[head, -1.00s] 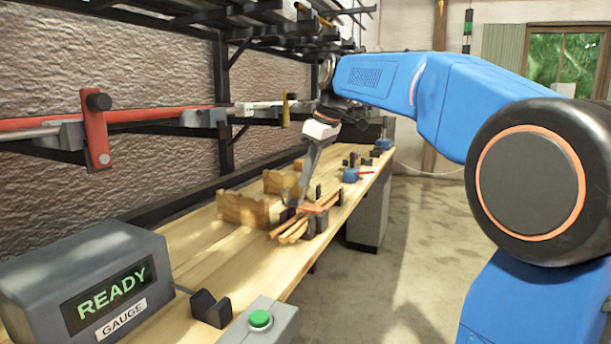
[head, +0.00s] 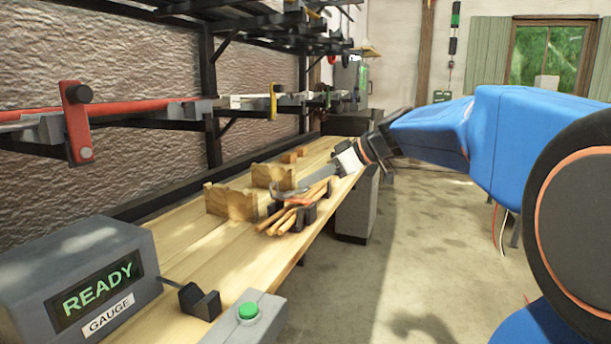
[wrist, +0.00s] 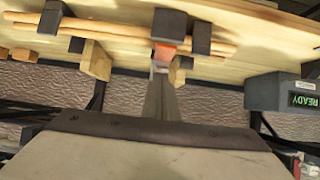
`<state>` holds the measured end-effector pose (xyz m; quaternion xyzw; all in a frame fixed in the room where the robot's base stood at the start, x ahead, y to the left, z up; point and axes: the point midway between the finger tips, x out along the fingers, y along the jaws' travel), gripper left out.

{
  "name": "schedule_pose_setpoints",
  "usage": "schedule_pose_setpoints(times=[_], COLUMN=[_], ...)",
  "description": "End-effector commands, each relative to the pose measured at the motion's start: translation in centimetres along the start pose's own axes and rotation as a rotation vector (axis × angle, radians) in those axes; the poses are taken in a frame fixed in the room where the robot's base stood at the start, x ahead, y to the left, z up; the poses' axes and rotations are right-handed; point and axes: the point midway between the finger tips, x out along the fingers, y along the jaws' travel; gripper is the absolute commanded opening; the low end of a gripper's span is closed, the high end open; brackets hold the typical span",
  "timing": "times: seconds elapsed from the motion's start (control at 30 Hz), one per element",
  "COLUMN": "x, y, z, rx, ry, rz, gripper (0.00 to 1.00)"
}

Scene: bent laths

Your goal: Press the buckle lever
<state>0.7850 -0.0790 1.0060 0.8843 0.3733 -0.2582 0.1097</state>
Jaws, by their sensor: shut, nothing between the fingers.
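A bundle of thin wooden laths (head: 280,222) lies across dark blocks on the bench, and it shows upside down in the wrist view (wrist: 120,38). A small orange-red piece, seemingly the buckle lever (head: 298,201), sits at the bundle; in the wrist view (wrist: 165,47) it lies against a dark block. My gripper (head: 284,190) reaches in low from the right, its long grey fingers together with nothing between them. In the wrist view the fingertips (wrist: 160,70) are right by the orange piece; I cannot tell whether they touch it.
Notched wooden blocks (head: 232,202) stand left of the laths. A grey gauge box (head: 75,275) reading READY and a green button box (head: 248,312) are at the near end of the bench (head: 180,262). Racks line the wall on the left. The floor to the right is mostly clear.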

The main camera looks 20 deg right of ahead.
Motion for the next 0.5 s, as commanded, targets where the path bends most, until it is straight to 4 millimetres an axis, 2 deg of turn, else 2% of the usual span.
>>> schedule_pose_setpoints(times=[0.17,0.5], x=[-0.04,0.04], y=[0.02,-0.03], z=[0.99,1.02], rx=[0.004,0.0], ry=[0.1,0.101], rz=[0.0,-0.002], gripper=[0.0,0.0])
